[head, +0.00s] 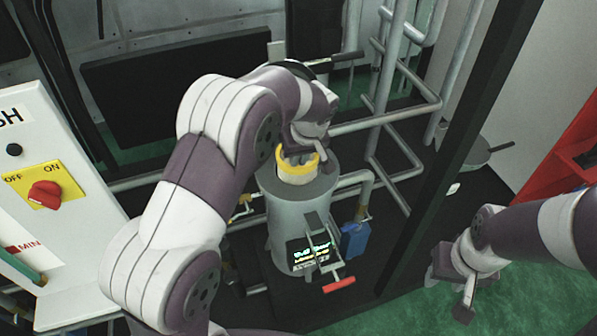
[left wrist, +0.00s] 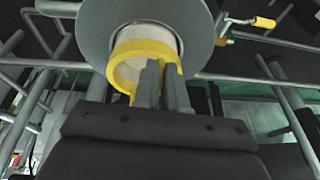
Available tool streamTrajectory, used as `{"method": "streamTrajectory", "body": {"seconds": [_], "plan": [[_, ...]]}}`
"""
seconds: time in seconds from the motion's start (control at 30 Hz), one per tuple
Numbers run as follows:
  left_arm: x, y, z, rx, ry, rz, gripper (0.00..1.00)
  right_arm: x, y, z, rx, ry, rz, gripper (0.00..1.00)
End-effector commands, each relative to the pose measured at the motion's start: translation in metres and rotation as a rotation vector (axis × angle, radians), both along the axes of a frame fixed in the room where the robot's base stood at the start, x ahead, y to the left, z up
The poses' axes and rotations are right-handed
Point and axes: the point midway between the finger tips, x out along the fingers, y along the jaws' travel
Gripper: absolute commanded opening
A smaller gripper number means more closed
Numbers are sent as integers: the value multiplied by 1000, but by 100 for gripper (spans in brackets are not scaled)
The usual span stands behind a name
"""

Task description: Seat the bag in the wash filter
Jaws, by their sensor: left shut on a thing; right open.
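The wash filter (head: 295,225) is a grey upright cylinder with a round flange at its top, in the middle of the head view. The bag (head: 296,176) is pale with a yellow ring and stands in the filter's mouth, its ring above the flange. In the left wrist view the yellow ring (left wrist: 130,60) is at the round opening of the filter flange (left wrist: 95,25). My left gripper (left wrist: 163,85) is shut on the ring's near rim. My right gripper (head: 452,290) is open and empty at the lower right, away from the filter. How deep the bag sits is hidden.
A white panel with a red rotary switch (head: 45,195) stands at the left. Grey pipes (head: 385,125) run behind and right of the filter. A blue box (head: 354,240) and a red handle (head: 339,285) are at its lower right. A dark post (head: 455,140) rises right of it.

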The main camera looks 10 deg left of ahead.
Motion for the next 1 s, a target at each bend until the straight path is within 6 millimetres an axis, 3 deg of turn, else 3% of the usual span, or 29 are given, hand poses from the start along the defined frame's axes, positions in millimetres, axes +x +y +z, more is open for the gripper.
{"method": "streamTrajectory", "body": {"seconds": [0.17, 0.4, 0.77, 0.8, 0.87, 1.0], "plan": [[0, 0, -15, 1, 0, 1, 0, 0, 0, 4, 0, 1, 0, 43], [0, 0, -53, 1, -1, 0, 0, 0, 0, 12, 0, 1, 0, 43], [0, 0, -60, -1, -2, 1, 0, 0, 0, 5, 0, 1, 0, 43], [0, 0, -59, 0, 0, 1, 20, 0, 0, 7, 0, 1, 0, 43], [0, 0, -58, 0, 0, 1, 36, 0, 0, 7, 0, 1, 0, 43], [0, 0, -58, 0, 0, 1, 36, 0, 0, 7, 0, 1, 0, 43]]}}
